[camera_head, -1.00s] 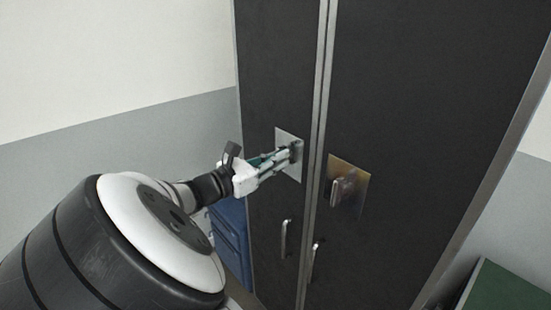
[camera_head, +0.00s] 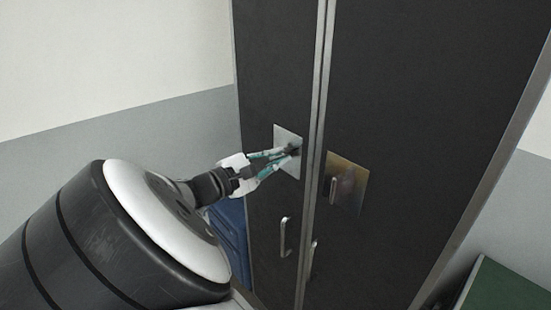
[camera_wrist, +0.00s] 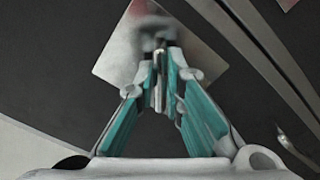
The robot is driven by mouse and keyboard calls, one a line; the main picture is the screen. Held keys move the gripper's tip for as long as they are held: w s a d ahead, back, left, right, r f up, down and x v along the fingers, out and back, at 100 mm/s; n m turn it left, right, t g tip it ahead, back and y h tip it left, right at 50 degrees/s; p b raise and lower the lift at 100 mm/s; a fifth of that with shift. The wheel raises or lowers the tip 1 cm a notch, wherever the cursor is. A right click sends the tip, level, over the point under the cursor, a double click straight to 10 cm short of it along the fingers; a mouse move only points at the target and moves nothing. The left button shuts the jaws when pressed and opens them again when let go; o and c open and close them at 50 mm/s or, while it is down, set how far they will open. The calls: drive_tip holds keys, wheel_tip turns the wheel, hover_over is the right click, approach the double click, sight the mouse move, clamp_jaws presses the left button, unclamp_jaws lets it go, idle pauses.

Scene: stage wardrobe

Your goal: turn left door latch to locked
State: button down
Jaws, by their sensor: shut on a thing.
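The left door (camera_head: 265,80) of the dark wardrobe is closed. Its latch plate is a light metal square (camera_head: 286,133), which also shows in the wrist view (camera_wrist: 118,50). The left door latch (camera_wrist: 160,48) stands out from this plate and is mostly hidden by my fingers. My gripper (camera_head: 294,151) reaches the plate from the left and is shut on the latch. In the wrist view the fingertips (camera_wrist: 162,84) meet on either side of the latch knob. How far the latch is turned is hard to tell.
The right door has a brownish plate with its own latch (camera_head: 334,189). A vertical bar handle (camera_head: 285,237) sits below the left plate, and another handle (camera_head: 310,260) is on the right door. A blue container (camera_head: 229,232) stands left of the wardrobe. A green-topped thing (camera_head: 503,288) is at lower right.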

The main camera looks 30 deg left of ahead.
drive_tip(key=m+b, duration=0.1)
drive_tip(key=m, duration=0.3)
drive_tip(key=shift+w+d+f+b, duration=0.1)
drive_tip(key=shift+w+d+b, duration=0.1)
drive_tip(key=shift+b, duration=0.15)
drive_tip(key=shift+m+b, duration=0.7)
drive_tip(key=shift+m, duration=0.9)
drive_tip(key=c, duration=1.7)
unclamp_jaws()
drive_tip(key=shift+s+f, duration=0.1)
drive_tip(key=shift+s, duration=0.05)
drive_tip(key=v, duration=0.7)
drive_tip(key=shift+s+a, duration=0.1)
drive_tip(key=shift+s, duration=0.05)
